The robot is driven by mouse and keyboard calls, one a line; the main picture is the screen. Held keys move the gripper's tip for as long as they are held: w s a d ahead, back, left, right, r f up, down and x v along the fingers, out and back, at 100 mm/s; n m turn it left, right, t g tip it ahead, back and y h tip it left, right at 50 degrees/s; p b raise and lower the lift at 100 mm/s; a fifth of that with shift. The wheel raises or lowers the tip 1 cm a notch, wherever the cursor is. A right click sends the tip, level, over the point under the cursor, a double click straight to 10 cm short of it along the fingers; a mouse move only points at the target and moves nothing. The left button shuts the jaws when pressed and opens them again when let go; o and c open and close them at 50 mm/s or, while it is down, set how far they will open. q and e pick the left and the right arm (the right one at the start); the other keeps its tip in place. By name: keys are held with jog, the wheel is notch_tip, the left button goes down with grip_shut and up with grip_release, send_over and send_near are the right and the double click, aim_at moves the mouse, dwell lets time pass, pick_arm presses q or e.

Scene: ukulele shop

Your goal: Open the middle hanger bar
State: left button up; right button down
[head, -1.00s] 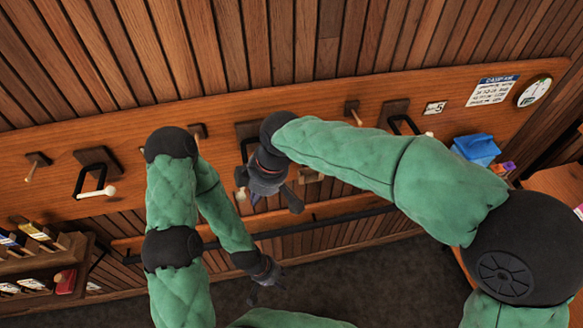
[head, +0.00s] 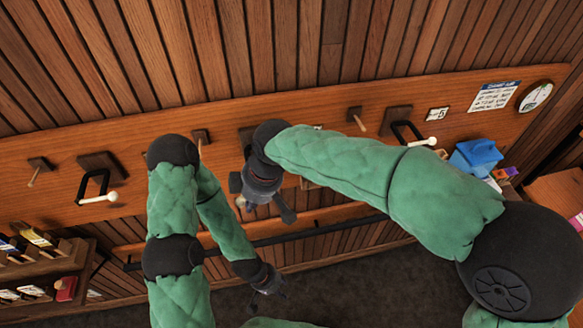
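The middle hanger's dark mounting block (head: 246,136) shows on the orange wall board, mostly hidden behind my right arm and gripper. A small pale tip (head: 241,202), probably the end of its bar, shows beside the left finger of my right gripper. Most of that bar is hidden, so I cannot tell its position. My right gripper (head: 262,201) is in front of this hanger with its fingers spread; no held object shows. My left gripper (head: 267,293) hangs lower, below the dark rail, open and empty.
A dark rail (head: 325,227) runs below. A shelf (head: 60,268) stands left; a blue box (head: 474,156) sits right.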

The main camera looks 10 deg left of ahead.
jog(key=shift+w, duration=0.1)
jog(key=w+v, duration=0.1)
jog(key=v, duration=1.1)
dwell(0.4)
jog(key=w+d+f+m+b, duration=0.2)
jog(key=d+f+m+b, duration=0.15)
jog(key=f, duration=1.05)
jog(key=w+d+f+m+b, duration=0.2)
jog(key=w+d+f+b, duration=0.15)
jog(key=f, duration=1.05)
jog(key=w+d+f+m+b, duration=0.25)
jog(key=f+b, duration=0.25)
jog(key=f, duration=0.9)
jog(key=s+d+f+m+b, duration=0.3)
jog(key=s+d+f+b, duration=0.1)
jog(key=f, duration=0.6)
jog(key=s+d+f+m+b, duration=0.4)
jog(key=s+f, duration=0.3)
jog(key=f, duration=0.4)
jog(key=s+d+f+m+b, duration=0.3)
jog(key=s+d+f+m, duration=0.1)
jog(key=f, duration=0.7)
jog(key=shift+s+d+y+b, duration=0.35)
jog(key=shift+s+d, duration=0.2)
jog(key=shift+s, duration=0.35)
